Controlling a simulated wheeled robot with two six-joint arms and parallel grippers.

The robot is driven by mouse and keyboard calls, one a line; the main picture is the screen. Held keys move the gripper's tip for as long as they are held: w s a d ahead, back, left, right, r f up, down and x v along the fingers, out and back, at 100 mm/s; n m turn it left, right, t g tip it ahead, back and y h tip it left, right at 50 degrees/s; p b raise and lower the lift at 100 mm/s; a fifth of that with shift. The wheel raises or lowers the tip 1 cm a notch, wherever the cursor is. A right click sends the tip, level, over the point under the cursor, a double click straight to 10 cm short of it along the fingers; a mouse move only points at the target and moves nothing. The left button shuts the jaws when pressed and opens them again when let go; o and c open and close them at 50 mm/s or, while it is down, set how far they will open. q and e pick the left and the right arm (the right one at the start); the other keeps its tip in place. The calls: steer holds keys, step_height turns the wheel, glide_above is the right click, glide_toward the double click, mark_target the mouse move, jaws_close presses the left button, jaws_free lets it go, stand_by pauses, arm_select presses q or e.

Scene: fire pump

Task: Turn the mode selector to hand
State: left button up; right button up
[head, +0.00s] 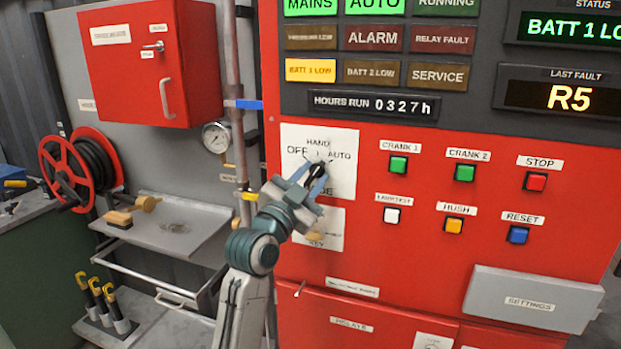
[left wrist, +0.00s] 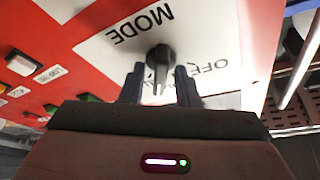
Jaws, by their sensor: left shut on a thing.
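The mode selector is a black knob (head: 316,171) on a white plate (head: 290,140) marked OFF, HAND and AUTO, on the red panel. My left gripper (head: 314,180) reaches up to it from below, its fingers at the knob. In the left wrist view the knob (left wrist: 160,58) shows between the two dark fingers (left wrist: 160,85), with the MODE and OFF lettering beside it. The gripper is shut on the knob. The fingers hide part of the plate, and I cannot tell surely which mark the knob points to. My right gripper is not in view.
A key switch plate (head: 328,240) sits just below the selector, partly behind my left arm. Push buttons such as CRANK 1 (head: 398,164) and STOP (head: 536,181) are to the right. A vertical pipe (head: 236,100) and a grey shelf (head: 165,225) stand to the left.

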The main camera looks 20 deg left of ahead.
arm_select(q)
steer(key=n+y, duration=0.1)
steer(key=n, duration=0.1)
steer(key=n+t+y+p, duration=0.1)
steer(key=n, duration=0.2)
steer(key=shift+d+r+p, duration=0.1)
steer(key=shift+r+p, duration=0.05)
steer(key=shift+p, duration=0.15)
steer(key=shift+n+y+p, duration=0.95)
steer(key=shift+n+y, duration=0.25)
steer(key=shift+n, duration=0.8)
steer(key=o, duration=0.6)
